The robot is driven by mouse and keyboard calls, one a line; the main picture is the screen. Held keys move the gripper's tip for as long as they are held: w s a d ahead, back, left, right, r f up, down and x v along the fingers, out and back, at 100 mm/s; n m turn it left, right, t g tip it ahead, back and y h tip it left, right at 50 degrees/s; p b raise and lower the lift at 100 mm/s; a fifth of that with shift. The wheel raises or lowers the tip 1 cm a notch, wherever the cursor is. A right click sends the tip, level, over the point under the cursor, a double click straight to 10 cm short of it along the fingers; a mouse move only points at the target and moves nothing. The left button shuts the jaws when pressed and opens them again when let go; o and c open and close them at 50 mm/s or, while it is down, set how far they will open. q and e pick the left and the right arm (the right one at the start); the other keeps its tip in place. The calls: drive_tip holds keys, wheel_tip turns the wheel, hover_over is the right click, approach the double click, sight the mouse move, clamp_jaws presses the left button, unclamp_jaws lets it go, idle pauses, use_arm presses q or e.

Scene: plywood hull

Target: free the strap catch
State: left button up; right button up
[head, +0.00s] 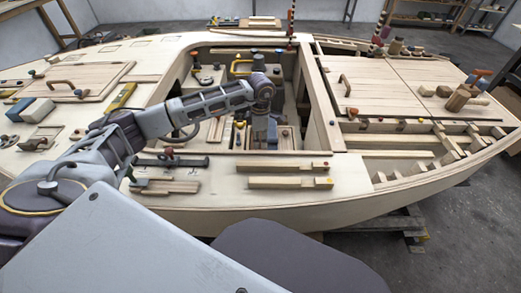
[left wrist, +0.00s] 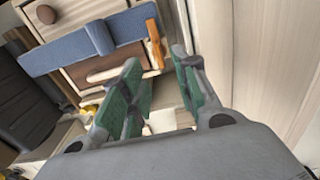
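In the left wrist view a blue strap (left wrist: 80,50) runs across a wooden drawer front. An upright orange catch (left wrist: 154,44) is at the strap's right end. My left gripper (left wrist: 160,72) is open, with its two green-padded fingers apart and nothing visible between them. The catch lies just beyond the fingertips, near the gap between them; I cannot tell whether they touch. In the head view my left gripper (head: 262,128) reaches down into the hull's open well. The strap and catch cannot be made out there. My right gripper is not in view.
The plywood hull (head: 230,200) has a framed well with a pale wall (left wrist: 250,60) close to the right finger. A yellow handle (head: 240,66) stands at the well's far side. Wooden bars (head: 290,182) lie on the near deck. Blocks and tools lie on the decks to both sides.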

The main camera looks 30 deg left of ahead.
use_arm(q)
wheel_tip(320, 180, down, 5)
drive_tip(key=shift+f, duration=0.1)
drive_tip(key=shift+f+b, duration=0.3)
drive_tip(key=shift+f, duration=0.05)
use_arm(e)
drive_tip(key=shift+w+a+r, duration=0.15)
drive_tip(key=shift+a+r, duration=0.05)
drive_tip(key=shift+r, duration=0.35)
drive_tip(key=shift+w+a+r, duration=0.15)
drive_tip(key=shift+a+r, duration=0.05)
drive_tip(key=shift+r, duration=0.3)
use_arm(q)
drive_tip(key=shift+c, duration=0.2)
clamp_jaws()
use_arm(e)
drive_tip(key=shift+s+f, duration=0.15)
